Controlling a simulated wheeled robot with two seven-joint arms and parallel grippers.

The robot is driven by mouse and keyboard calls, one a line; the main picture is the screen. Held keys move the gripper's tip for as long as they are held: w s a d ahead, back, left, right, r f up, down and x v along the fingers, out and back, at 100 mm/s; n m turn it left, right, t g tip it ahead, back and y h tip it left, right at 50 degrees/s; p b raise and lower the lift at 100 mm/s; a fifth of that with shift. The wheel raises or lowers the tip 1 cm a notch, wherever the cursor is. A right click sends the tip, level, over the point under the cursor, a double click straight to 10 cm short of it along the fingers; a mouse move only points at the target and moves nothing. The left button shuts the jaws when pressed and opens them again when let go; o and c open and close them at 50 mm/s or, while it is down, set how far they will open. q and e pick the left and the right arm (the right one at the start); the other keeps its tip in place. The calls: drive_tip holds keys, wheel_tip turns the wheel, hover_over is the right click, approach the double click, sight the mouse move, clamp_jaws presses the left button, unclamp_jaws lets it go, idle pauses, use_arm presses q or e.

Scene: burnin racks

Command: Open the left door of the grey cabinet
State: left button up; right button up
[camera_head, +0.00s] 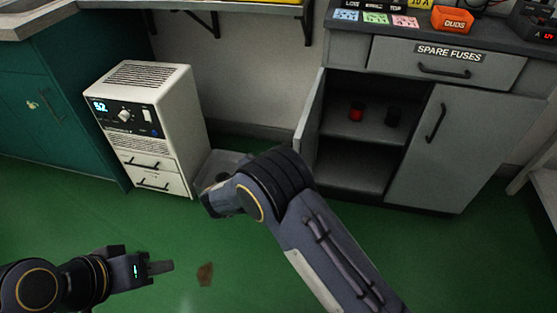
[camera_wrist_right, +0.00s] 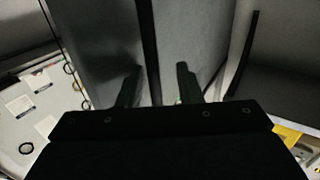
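The grey cabinet (camera_head: 447,195) stands at the right in the head view. Its left door (camera_head: 309,122) is swung outward, showing a shelf inside. Its right door (camera_head: 438,140), with a black handle (camera_head: 435,123), is closed. My right arm reaches up in front of the cabinet's left side; its gripper is not clear in the head view. In the right wrist view my right gripper (camera_wrist_right: 156,84) has its two fingers apart, close to a grey panel with a dark vertical strip between them; contact is unclear. My left gripper (camera_head: 160,268) is low at the left over the floor, seen side-on, away from the cabinet.
A white unit (camera_head: 150,125) with a dial and drawers stands left of the cabinet, beside a teal cabinet (camera_head: 60,120). A grey bin (camera_head: 213,165) sits on the floor near my right arm. A SPARE FUSES drawer (camera_head: 445,66) is shut. Green floor is mostly free.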

drive_tip(key=shift+s+a+f, duration=0.1)
drive_tip(key=shift+s+a, duration=0.05)
drive_tip(key=shift+a, duration=0.05)
drive_tip(key=p+v, duration=0.1)
drive_tip(key=v, duration=0.6)
drive_tip(key=shift+s+a+p, duration=0.2)
drive_tip(key=shift+a+p, duration=0.1)
drive_tip(key=shift+p, duration=0.1)
